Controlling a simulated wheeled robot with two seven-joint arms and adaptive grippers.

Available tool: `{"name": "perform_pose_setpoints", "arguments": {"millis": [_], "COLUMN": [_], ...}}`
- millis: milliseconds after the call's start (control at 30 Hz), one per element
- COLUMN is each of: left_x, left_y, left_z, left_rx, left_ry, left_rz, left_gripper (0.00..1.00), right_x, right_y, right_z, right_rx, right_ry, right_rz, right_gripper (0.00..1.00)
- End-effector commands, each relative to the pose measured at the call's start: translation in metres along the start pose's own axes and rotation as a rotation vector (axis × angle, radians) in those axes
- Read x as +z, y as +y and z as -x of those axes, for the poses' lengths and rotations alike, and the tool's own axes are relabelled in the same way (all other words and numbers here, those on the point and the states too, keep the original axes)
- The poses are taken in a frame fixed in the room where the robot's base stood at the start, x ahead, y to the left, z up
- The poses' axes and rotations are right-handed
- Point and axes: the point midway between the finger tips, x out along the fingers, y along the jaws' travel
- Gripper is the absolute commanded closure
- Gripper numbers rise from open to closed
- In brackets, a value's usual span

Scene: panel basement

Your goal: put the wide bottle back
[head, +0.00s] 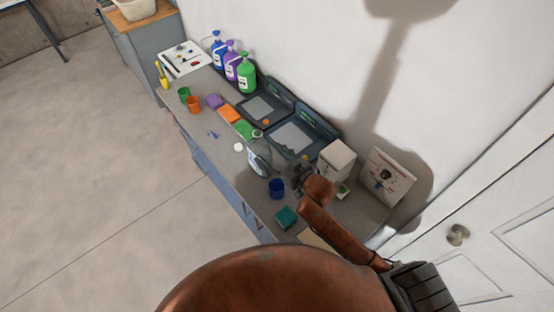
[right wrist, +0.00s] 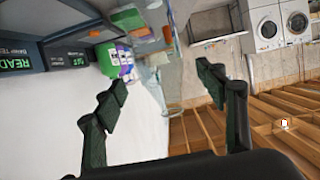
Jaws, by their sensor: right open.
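A clear, wide-bodied bottle (head: 259,156) stands near the front edge of the workbench, left of my right gripper (head: 298,176). In the head view that gripper is small and dark, partly hidden by my copper wrist. In the right wrist view, the gripper (right wrist: 160,84) is open, its two dark fingers wide apart. A see-through shape, apparently the clear bottle (right wrist: 154,75), shows beyond and between the fingers. I see nothing held; whether a finger touches the bottle I cannot tell. My left gripper is not in view.
Blue, purple and green pump bottles (head: 246,73) stand at the back by the wall. A blue cup (head: 276,188), a teal block (head: 286,217) and a white box (head: 336,160) are close by. Open floor (head: 100,170) lies left.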

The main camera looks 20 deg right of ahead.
Motion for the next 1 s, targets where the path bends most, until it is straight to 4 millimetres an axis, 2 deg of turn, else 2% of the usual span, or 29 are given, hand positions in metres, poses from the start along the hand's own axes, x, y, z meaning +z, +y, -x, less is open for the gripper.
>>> {"name": "perform_pose_setpoints", "arguments": {"millis": [100,300,1000], "left_x": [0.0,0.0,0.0], "left_y": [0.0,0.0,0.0], "left_z": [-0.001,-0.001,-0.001], "left_rx": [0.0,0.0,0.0], "left_ry": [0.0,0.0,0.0], "left_rz": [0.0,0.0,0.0], "left_gripper": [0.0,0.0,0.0], "right_x": [0.001,0.0,0.0], "right_y": [0.0,0.0,0.0], "right_z": [0.022,0.043,0.046], "right_rx": [0.0,0.001,0.001], "right_ry": [0.0,0.0,0.001], "right_rz": [0.001,0.0,0.0], "right_gripper": [0.35,0.35,0.35]}}
